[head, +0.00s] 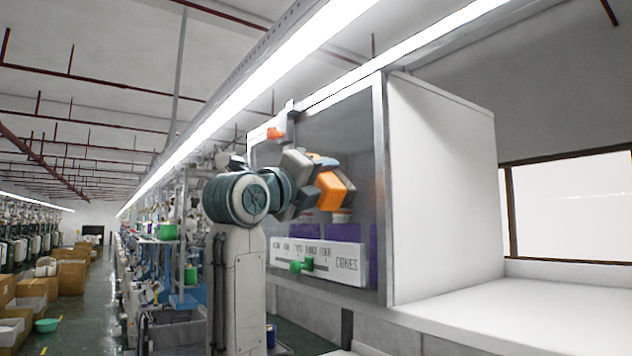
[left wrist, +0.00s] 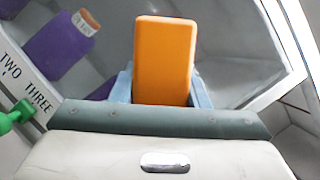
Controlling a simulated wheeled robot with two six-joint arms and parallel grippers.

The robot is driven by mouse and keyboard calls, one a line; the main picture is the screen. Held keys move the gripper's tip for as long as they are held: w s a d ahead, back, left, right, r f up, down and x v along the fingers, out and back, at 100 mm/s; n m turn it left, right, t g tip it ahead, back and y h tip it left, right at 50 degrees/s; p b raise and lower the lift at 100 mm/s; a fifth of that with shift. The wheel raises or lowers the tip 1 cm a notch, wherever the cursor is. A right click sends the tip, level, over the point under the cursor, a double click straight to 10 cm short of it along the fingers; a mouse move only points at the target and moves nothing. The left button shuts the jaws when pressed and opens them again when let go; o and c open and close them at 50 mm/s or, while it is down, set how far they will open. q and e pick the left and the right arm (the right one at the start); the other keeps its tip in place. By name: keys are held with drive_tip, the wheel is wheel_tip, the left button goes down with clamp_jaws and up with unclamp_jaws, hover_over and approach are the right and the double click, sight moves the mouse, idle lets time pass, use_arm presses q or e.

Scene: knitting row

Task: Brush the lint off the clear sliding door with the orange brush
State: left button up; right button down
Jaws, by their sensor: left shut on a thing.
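The orange brush (head: 333,190) is held in my left gripper (head: 312,180), in front of the clear sliding door (head: 361,142) of a white cabinet. In the left wrist view the brush (left wrist: 164,60) stands up as an orange block between the blue-grey fingers, with the door (left wrist: 238,67) behind it. I cannot tell whether the brush touches the door. Small pale specks that may be lint show on the door in the wrist view. My right gripper is not in view.
Purple yarn cones (left wrist: 61,45) sit behind the door. A white counter (head: 520,303) extends right. An aisle with cardboard boxes (head: 72,275) lies at left.

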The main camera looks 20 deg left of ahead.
sight(337, 176)
use_arm(q)
drive_tip(key=shift+s+d, duration=0.5)
drive_tip(key=shift+d, duration=0.25)
drive_tip(key=shift+s+d+b, duration=0.45)
drive_tip(key=shift+d, duration=0.2)
drive_tip(key=shift+w+a+p, duration=0.2)
drive_tip(key=shift+w+a, duration=0.4)
drive_tip(key=shift+a, duration=0.25)
drive_tip(key=shift+w+a+p, duration=0.15)
drive_tip(key=shift+w+a, duration=0.45)
drive_tip(key=shift+a, duration=0.25)
drive_tip(key=shift+w+a+r+p, duration=0.1)
drive_tip(key=shift+w+a+p, duration=0.25)
drive_tip(key=shift+w+a, duration=0.7)
drive_tip(key=shift+a, duration=0.45)
drive_tip(key=w+a, duration=0.4)
drive_tip(key=a, duration=0.2)
drive_tip(key=shift+p, duration=0.4)
